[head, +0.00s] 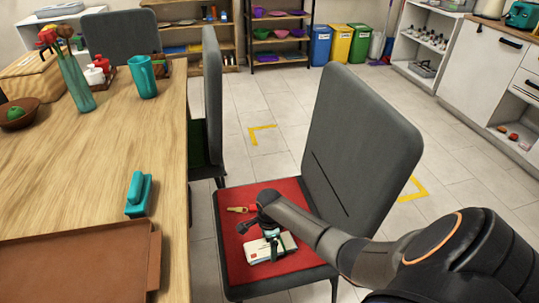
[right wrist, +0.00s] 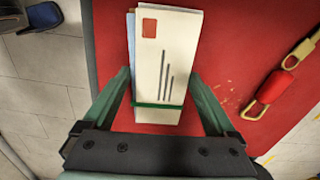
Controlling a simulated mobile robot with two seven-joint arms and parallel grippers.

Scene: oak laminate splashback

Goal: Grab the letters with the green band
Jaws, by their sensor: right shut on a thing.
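The letters (head: 262,250) are a white stack with a red stamp, on the red seat of a grey chair. In the right wrist view the letters (right wrist: 168,50) have dark address lines and a green band around their lower part. My right gripper (head: 274,240) reaches down over the seat. Its green fingers (right wrist: 160,85) stand on both sides of the stack and are shut on it by the edges, near the band. I cannot tell whether the stack still touches the seat. My left gripper is not in view.
A red and brass item (head: 240,209) lies on the seat beside the letters. The wooden table (head: 100,155) at left holds a brown tray (head: 80,262), a teal item (head: 138,193) and a teal cup (head: 142,76). The chair's backrest (head: 360,140) rises behind my right arm.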

